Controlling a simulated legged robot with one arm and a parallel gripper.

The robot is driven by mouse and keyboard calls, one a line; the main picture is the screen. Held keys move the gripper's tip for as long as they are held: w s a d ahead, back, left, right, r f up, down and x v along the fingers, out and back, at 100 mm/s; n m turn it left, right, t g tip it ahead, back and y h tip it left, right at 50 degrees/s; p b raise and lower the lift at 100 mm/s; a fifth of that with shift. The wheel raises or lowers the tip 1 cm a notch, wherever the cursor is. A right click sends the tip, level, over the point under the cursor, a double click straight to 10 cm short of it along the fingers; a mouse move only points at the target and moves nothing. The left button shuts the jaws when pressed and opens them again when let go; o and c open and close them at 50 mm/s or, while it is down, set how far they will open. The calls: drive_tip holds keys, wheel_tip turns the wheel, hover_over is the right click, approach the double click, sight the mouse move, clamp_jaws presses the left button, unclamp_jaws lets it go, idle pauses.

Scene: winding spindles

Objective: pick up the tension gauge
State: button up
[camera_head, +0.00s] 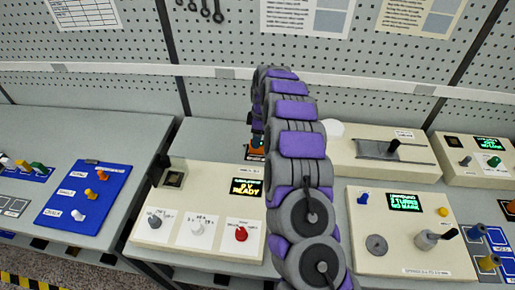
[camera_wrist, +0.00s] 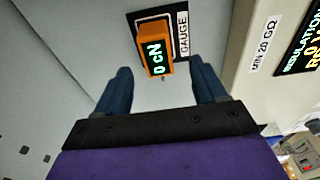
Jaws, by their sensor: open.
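The tension gauge (camera_wrist: 153,55) is a small orange box with a black display reading "0 cN" in green. In the wrist view it sits on a dark holder (camera_wrist: 140,20) beside a white "GAUGE" label. In the head view the gauge (camera_head: 257,141) shows as a small orange and dark patch, mostly hidden behind my arm. My gripper (camera_wrist: 162,82) is open, its two blue fingers apart, pointing toward the gauge. The gauge's lower end lies in line with the gap between the fingertips. I cannot tell whether the fingers touch it.
A cream insulation tester (camera_head: 200,212) reading "READY" stands close to the gauge. More cream instruments (camera_head: 410,230) stand to the right. A pegboard wall (camera_head: 120,100) rises behind. Bare grey bench (camera_wrist: 60,50) lies left of the gauge in the wrist view.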

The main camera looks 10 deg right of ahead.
drive_tip(key=f, duration=0.2)
drive_tip(key=f+b, duration=0.1)
drive_tip(key=f, duration=0.1)
drive_tip(key=shift+w+a+f, duration=0.2)
drive_tip(key=shift+f, duration=0.15)
drive_tip(key=shift+d+f, duration=0.15)
drive_tip(key=shift+f, duration=0.05)
drive_tip(key=shift+d+r, duration=0.1)
drive_tip(key=shift+d, duration=0.1)
drive_tip(key=shift+a, duration=0.35)
drive_tip(key=c, duration=0.7)
drive_tip(key=shift+d, duration=0.2)
drive_tip(key=c, duration=0.5)
